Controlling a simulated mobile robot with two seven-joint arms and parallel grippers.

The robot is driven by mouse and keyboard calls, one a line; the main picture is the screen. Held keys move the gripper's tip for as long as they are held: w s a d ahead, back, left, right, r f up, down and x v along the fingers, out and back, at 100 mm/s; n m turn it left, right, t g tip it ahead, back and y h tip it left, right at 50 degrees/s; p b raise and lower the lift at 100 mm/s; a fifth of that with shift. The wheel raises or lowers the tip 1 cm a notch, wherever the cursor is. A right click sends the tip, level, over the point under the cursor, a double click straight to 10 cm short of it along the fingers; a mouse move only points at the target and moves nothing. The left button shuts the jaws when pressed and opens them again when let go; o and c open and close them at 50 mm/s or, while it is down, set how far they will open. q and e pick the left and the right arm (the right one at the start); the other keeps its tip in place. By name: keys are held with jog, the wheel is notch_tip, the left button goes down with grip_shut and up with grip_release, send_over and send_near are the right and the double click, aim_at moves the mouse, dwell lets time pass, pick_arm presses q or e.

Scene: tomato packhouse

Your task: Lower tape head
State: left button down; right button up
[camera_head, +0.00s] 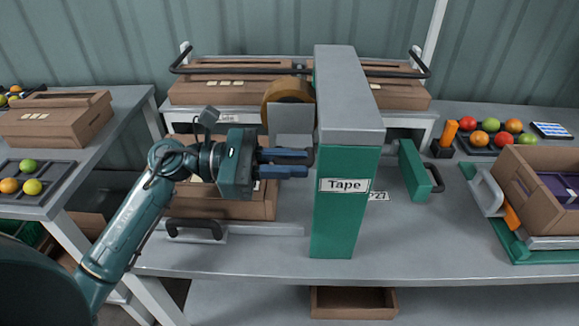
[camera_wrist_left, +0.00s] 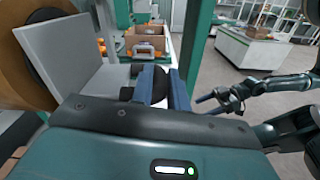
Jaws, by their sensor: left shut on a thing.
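The tape head is a grey plate (camera_head: 291,120) with a brown tape roll (camera_head: 285,88) behind it, at the left side of a green post labelled "Tape" (camera_head: 335,220). The plate (camera_wrist_left: 60,50) and roll (camera_wrist_left: 22,68) also show in the left wrist view. My left gripper (camera_head: 287,163) is below the plate, beside the post, with its blue fingers shut on a black rounded handle (camera_wrist_left: 153,86). The handle is mostly hidden in the head view. My right gripper (camera_wrist_left: 222,99) shows only in the left wrist view, away to the right, with its fingers apart and empty.
A brown carton (camera_head: 245,205) lies on the grey bench below my left gripper. A black-handled bar (camera_head: 195,229) runs along its front. Cartons stand on a rack behind. An open carton (camera_head: 520,190) and a fruit tray (camera_head: 485,147) are at right.

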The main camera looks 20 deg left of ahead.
pick_arm(q)
jog(key=shift+f, duration=0.3)
jog(key=c, duration=1.4)
grip_release()
jog(key=shift+o, duration=0.2)
jog(key=shift+r, duration=0.1)
jog(key=shift+a, duration=0.35)
jog(key=b+v, duration=0.3)
jog(key=v, duration=0.9)
jog(key=shift+s+a, duration=0.2)
jog(key=shift+a, duration=0.05)
pick_arm(e)
jog(key=shift+s+d+f+m+t, duration=0.2)
jog(key=shift+d+f+m+t, duration=0.1)
jog(key=shift+f+t, duration=0.15)
pick_arm(q)
jog(key=shift+r, duration=0.1)
